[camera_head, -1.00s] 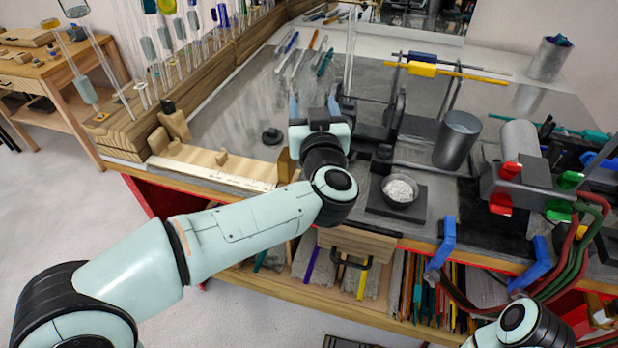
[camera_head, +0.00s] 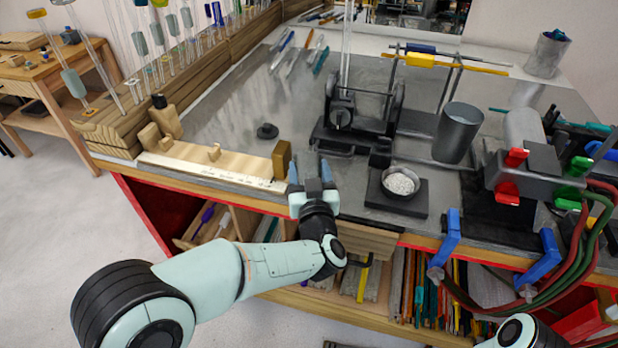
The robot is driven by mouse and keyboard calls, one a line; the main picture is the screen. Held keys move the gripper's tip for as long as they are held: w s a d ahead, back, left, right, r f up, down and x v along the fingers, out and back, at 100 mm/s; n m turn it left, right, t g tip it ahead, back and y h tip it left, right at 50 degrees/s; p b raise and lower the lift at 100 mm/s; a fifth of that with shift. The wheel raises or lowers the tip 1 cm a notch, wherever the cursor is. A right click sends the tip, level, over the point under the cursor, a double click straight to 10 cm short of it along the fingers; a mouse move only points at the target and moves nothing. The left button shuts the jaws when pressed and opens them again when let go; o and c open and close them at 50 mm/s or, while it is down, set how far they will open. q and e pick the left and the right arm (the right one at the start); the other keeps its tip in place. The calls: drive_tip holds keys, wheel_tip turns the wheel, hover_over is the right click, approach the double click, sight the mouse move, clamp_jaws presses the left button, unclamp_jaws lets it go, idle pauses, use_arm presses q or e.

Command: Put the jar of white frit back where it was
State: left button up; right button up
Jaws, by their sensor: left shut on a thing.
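My left gripper (camera_head: 310,172) is over the front edge of the bench, its blue fingers pointing away from me. The fingers stand apart around something that I cannot make out. A jar of white frit cannot be told apart with certainty; the hand may hide it. A round dish of white grains (camera_head: 400,183) sits on a black square base (camera_head: 400,203), to the right of the left gripper and apart from it. Part of my right arm shows at the bottom right; its gripper is outside the view.
A wooden block (camera_head: 282,160) and ruler strip (camera_head: 205,172) lie left of the gripper. A dark roller stand (camera_head: 345,120), a metal cup (camera_head: 457,133) and a torch with red and green knobs (camera_head: 530,170) stand behind and right.

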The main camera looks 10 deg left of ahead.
use_arm(q)
drive_tip(key=shift+f, duration=0.6)
drive_tip(key=shift+f, duration=0.2)
drive_tip(key=o, duration=1.2)
drive_tip(key=shift+o, duration=0.2)
drive_tip(key=shift+s+r, duration=0.15)
drive_tip(key=shift+r, duration=0.1)
drive_tip(key=b+v, duration=0.1)
drive_tip(key=v, duration=1)
drive_tip(key=shift+s, duration=0.35)
drive_tip(key=shift+d+f, duration=0.1)
drive_tip(key=shift+d, duration=0.05)
